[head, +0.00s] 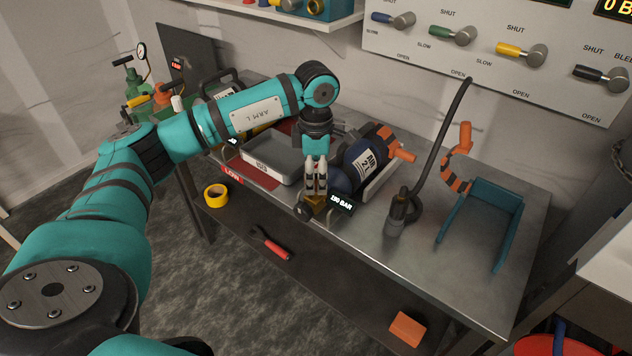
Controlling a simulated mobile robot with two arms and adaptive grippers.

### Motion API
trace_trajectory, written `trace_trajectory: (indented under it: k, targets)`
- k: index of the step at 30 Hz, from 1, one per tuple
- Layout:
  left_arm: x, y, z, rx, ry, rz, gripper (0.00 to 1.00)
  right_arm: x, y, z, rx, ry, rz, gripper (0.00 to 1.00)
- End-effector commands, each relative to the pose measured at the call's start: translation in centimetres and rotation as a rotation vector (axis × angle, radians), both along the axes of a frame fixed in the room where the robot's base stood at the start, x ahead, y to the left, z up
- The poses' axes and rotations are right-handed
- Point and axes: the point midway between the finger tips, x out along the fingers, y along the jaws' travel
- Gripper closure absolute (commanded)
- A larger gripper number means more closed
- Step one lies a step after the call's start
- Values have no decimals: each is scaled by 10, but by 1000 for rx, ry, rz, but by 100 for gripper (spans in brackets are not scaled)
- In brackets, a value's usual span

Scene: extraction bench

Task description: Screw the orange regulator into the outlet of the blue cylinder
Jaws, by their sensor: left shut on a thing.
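The blue cylinder (353,157), labelled AIR 2 L, lies in a pale cradle on the bench. My left gripper (316,190) points down just off its near left end, shut on a brass-orange fitting (315,204). The fitting has a dark round knob on its left, and a small 230 BAR display (342,203) sits beside it. I cannot tell whether this fitting is the regulator or the cylinder's own valve, nor whether it touches the cylinder. The cylinder's outlet is not clear to see. An orange and black piece (381,138) lies behind the cylinder. My right gripper is out of view.
A grey tray (270,163) stands left of the gripper. To the right are a black hose (439,140), an orange-banded curved piece (458,160) and a teal bracket (483,200). The bench's front right is clear. A wall panel (480,50) with several levers is behind.

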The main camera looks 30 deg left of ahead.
Motion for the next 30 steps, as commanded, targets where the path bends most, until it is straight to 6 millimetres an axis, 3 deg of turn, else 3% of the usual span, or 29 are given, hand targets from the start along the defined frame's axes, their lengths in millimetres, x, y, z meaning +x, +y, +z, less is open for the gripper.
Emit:
trace_trajectory:
  k: [2, 3, 8, 17, 30]
  targets:
    - [0, 0, -1, 1, -1, -81, 92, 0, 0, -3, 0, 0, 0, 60]
    - [0, 0, 0, 1, -1, -73, 48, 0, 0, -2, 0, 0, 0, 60]
    - [0, 0, 0, 0, 0, -70, 29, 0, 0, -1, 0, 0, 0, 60]
    - [0, 0, 0, 0, 1, -29, 29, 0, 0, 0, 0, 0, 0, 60]
    - [-1, 0, 2, 1, 3, 721, 29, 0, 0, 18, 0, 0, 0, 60]
